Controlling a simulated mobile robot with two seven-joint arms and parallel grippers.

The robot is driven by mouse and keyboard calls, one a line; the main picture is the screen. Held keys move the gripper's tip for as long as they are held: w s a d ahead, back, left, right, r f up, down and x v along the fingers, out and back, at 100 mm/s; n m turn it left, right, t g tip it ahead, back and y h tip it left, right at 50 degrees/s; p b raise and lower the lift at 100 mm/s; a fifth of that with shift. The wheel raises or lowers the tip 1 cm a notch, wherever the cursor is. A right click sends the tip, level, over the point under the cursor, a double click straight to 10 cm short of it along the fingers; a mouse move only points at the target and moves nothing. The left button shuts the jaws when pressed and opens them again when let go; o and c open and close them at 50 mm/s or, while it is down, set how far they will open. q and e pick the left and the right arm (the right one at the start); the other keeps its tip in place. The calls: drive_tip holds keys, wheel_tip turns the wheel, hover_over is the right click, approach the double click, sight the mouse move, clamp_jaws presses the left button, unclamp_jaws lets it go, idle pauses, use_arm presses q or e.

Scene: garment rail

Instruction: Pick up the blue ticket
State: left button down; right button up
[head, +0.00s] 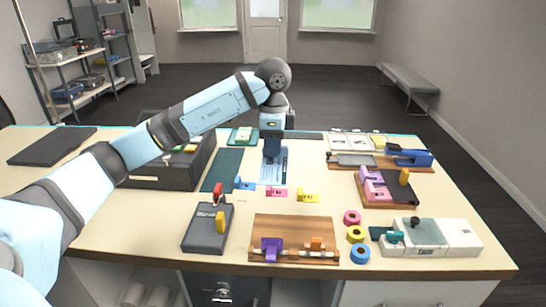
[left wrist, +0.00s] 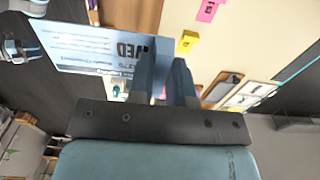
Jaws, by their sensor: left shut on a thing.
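The blue ticket (head: 273,173) is a large light-blue printed card near the middle of the table. In the left wrist view the ticket (left wrist: 95,50) shows dark letters, partly covered by my fingers. My left gripper (head: 272,153) reaches down to its far end and is shut on it; its fingers (left wrist: 167,75) cover that end in the left wrist view. I cannot tell whether the ticket touches the table. My right gripper is not in view.
Small blue (head: 243,184), pink (head: 277,191) and yellow (head: 308,196) tags lie just in front. A dark green mat (head: 222,170) and black box (head: 172,166) are to the left. A wooden board (head: 295,228) and dark device (head: 207,232) stand nearer.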

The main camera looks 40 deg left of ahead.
use_arm(q)
drive_tip(key=shift+r+p, duration=1.75)
drive_tip(key=shift+r, duration=0.75)
